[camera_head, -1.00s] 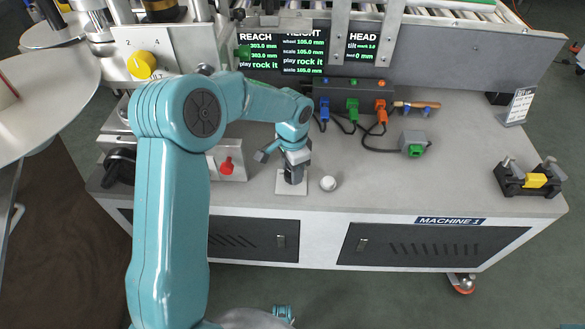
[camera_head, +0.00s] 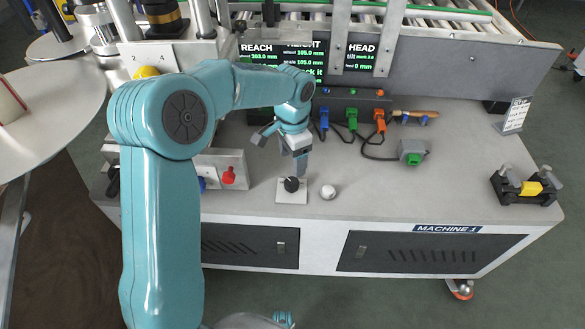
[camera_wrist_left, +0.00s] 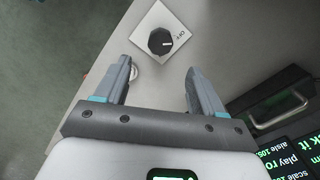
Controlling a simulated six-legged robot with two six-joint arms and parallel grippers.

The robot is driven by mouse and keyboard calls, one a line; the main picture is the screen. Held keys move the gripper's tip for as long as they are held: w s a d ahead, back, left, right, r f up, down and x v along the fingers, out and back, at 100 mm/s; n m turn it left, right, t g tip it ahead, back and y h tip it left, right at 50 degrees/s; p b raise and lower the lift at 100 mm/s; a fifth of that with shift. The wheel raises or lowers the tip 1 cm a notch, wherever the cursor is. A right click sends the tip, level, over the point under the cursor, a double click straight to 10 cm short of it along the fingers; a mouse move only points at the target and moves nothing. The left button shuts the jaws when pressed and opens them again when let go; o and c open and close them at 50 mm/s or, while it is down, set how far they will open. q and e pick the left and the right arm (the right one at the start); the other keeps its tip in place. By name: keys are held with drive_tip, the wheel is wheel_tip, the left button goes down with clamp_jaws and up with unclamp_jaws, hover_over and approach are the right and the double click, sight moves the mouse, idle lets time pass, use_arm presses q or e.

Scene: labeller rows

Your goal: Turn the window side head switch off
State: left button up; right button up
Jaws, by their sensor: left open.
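A black rotary knob (camera_head: 291,185) sits on a square white plate (camera_head: 284,198) near the front edge of the grey machine top. In the left wrist view the knob (camera_wrist_left: 160,41) carries a short white mark pointing right, towards the side of the plate (camera_wrist_left: 150,24) where OFF is printed. My left gripper (camera_head: 301,172) is just above and behind the knob, apart from it. In the wrist view my left gripper (camera_wrist_left: 158,68) has its fingers spread with nothing between them. My right gripper is not in view.
A silvery ball-like knob (camera_head: 328,192) stands right of the plate. A red switch (camera_head: 228,176) is to the left. Blue, green and orange (camera_head: 379,122) plugs with cables are behind. A grey box with a green button (camera_head: 413,158) is further right. Display screens (camera_head: 362,55) stand behind.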

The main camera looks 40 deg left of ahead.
use_arm(q)
wheel_tip(320, 180, up, 8)
drive_tip(key=p, duration=0.1)
drive_tip(key=shift+f, duration=0.15)
drive_tip(key=shift+s+f, duration=0.1)
idle(0.4)
